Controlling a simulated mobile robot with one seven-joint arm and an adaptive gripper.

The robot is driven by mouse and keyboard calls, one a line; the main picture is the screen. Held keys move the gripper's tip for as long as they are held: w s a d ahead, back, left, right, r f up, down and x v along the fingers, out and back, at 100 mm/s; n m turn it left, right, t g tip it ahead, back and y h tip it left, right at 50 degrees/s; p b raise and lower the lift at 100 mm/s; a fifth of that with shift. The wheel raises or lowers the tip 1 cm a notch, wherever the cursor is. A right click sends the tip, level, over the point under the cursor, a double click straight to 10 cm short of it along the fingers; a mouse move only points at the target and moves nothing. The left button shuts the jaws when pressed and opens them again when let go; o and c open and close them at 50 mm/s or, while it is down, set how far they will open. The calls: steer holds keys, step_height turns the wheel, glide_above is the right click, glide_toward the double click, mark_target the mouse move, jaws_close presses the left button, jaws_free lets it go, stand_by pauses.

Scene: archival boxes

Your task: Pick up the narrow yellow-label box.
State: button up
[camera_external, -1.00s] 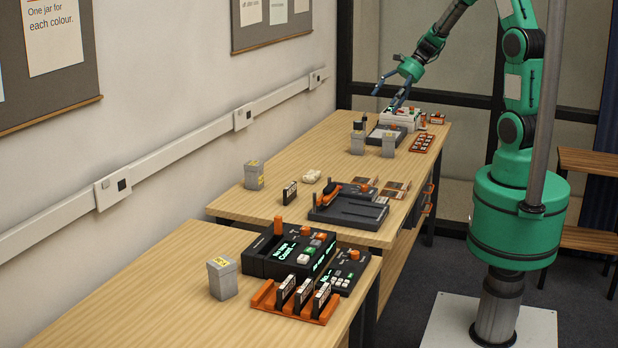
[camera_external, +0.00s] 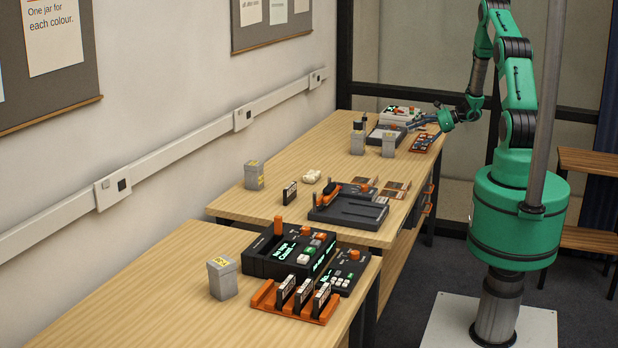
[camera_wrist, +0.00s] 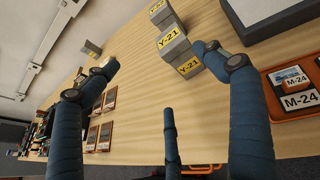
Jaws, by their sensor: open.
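Several small grey boxes with yellow labels stand on the wooden benches. In the wrist view, a near box (camera_wrist: 177,52) has Y-21 on its top and side. A second yellow-label box (camera_wrist: 159,12) stands just beyond it. Two such boxes, one at left (camera_external: 358,143) and one at right (camera_external: 389,145), stand on the far bench in the external view. I cannot tell which is the narrow one. My gripper (camera_wrist: 155,60) is open and empty; its right fingertip appears close beside the near box. In the external view, my gripper (camera_external: 416,124) is low over the far bench's right end.
An orange tray (camera_wrist: 273,103) holding M-24 items lies at the right in the wrist view, near a dark grey tray (camera_wrist: 268,20). Another grey box (camera_external: 254,176) stands farther along, and one (camera_external: 222,279) on the near bench. Bare wood lies between my fingers.

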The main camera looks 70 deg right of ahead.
mark_target(389, 143)
steer(key=shift+s+d+f+m, duration=0.4)
steer(key=shift+s+d+f, duration=0.2)
steer(key=shift+d+f, duration=0.3)
steer(key=shift+b+x, duration=0.55)
steer(key=shift+x, duration=3.75)
steer(key=shift+w+d, duration=0.1)
steer(key=shift+d, duration=0.05)
steer(key=shift+b+x, duration=0.55)
steer(key=shift+x, duration=2)
steer(key=shift+w+d+r, duration=0.1)
steer(key=shift+r, duration=0.1)
